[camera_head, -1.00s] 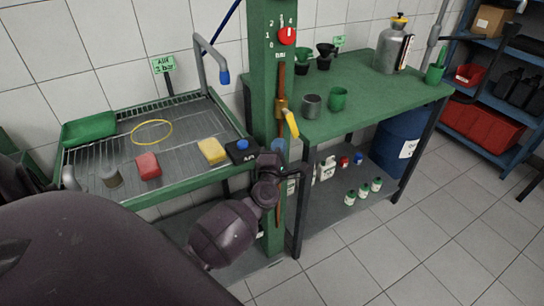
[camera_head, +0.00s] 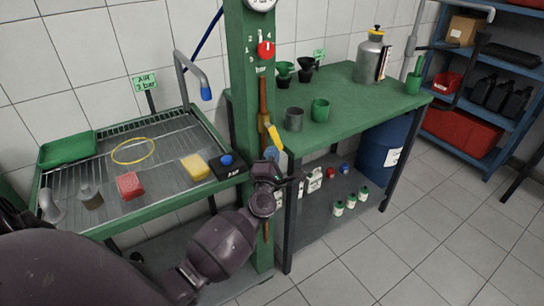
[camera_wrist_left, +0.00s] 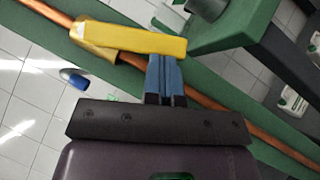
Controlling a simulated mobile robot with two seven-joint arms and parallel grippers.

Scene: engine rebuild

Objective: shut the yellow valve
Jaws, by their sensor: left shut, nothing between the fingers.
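The yellow valve handle (camera_head: 275,137) sits on a brass body (camera_head: 264,120) on the copper pipe, which runs up the green column. The handle slants down and to the right, at an angle to the pipe. In the left wrist view the yellow handle (camera_wrist_left: 145,40) crosses the upper middle, with the brass body (camera_wrist_left: 95,50) at its left end. My left gripper (camera_head: 271,154) is just below the handle. Its blue fingers (camera_wrist_left: 166,75) are shut and empty, with tips at the handle's lower edge. I cannot tell whether they touch it. My right gripper is not in view.
The green column (camera_head: 246,90) carries a red knob (camera_head: 265,50). A wash tray (camera_head: 60,185) with sponges stands left. Open floor lies front right.

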